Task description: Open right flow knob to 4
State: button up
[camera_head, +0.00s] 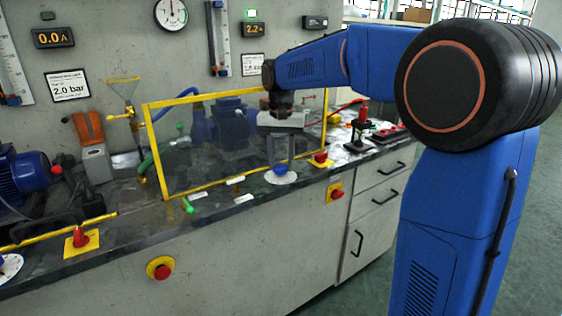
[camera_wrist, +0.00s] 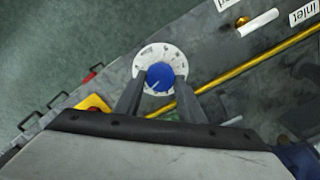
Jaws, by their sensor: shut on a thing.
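The right flow knob (camera_head: 281,169) is blue and sits on a round white dial (camera_head: 283,178) at the front of the bench, below the yellow-framed panel. My gripper (camera_head: 280,162) reaches down from above and is shut on the knob, one finger on each side. In the wrist view the blue knob (camera_wrist: 160,76) shows between the finger ends, with a pale pointer line towards its lower left. The white dial (camera_wrist: 147,54) has marks around its rim, too small to read. The fingers hide part of the dial.
The yellow-framed clear panel (camera_head: 158,147) stands just behind the knob. A green-tipped valve (camera_head: 188,206) lies left. Drawer handles (camera_head: 390,168) stick out at right.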

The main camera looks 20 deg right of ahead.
aim_at(280, 166)
jog(key=n, duration=0.5)
jog(key=shift+a+n, duration=0.1)
jog(key=shift+n, duration=0.3)
jog(key=n, duration=0.6)
jog(key=shift+a, duration=0.1)
dwell(0.3)
jog(key=o, duration=1)
jog(key=shift+o, duration=0.2)
notch_tip(280, 166, up, 17)
jog(key=shift+r, duration=0.2)
